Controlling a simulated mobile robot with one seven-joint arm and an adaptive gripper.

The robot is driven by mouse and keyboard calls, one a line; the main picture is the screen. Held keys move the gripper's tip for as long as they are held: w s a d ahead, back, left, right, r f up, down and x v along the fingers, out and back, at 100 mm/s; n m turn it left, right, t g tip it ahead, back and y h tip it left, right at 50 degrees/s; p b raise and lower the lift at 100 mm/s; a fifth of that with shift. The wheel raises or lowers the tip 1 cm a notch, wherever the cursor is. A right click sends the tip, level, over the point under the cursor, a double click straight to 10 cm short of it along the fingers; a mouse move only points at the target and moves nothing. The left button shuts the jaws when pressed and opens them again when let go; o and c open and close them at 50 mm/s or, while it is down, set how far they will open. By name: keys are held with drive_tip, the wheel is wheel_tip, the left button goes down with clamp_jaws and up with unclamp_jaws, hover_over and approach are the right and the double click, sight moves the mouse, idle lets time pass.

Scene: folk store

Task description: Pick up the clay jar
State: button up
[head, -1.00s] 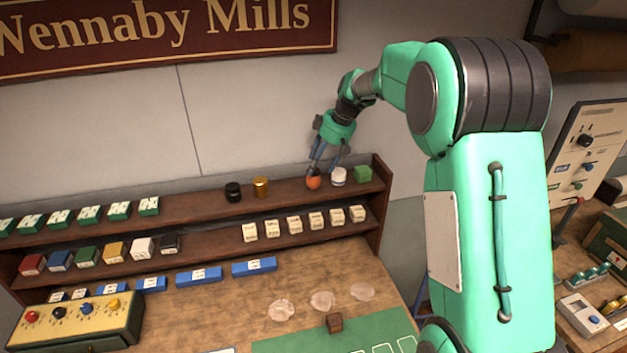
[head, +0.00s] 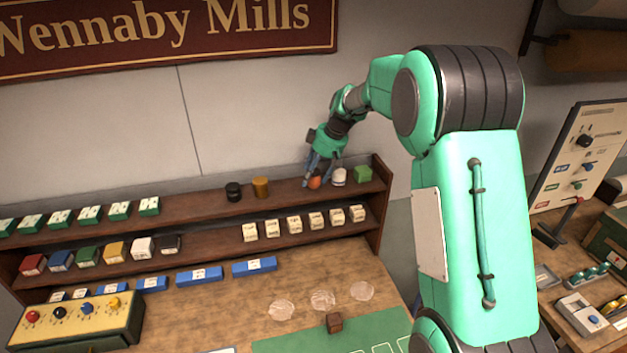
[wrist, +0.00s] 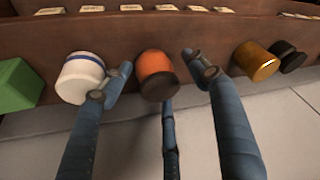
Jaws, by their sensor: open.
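The clay jar (head: 315,183) is a small orange, rounded jar on the top shelf, near its right end. In the wrist view the clay jar (wrist: 155,68) shows its orange body and a dark brown end. My gripper (head: 318,178) is at the jar, coming from above and behind. In the wrist view my gripper (wrist: 158,76) is open, with one finger on each side of the jar and a third finger below it in the picture. Gaps show between the two side fingers and the jar. Contact with the third finger is unclear.
A white jar with a blue band (wrist: 82,78) stands close beside one finger. Beyond it is a green block (head: 363,174). A gold jar (head: 261,187) and a black jar (head: 233,192) stand farther left on the shelf (head: 205,205), with free room between.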

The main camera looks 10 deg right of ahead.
drive_tip(key=c, duration=1.2)
drive_tip(key=shift+r, duration=0.2)
drive_tip(key=shift+r, duration=1.45)
drive_tip(key=s, duration=0.5)
drive_tip(key=s+r+b, duration=0.1)
drive_tip(key=s, duration=1)
drive_tip(key=shift+a+r+b, duration=0.2)
drive_tip(key=shift+r+b, duration=0.15)
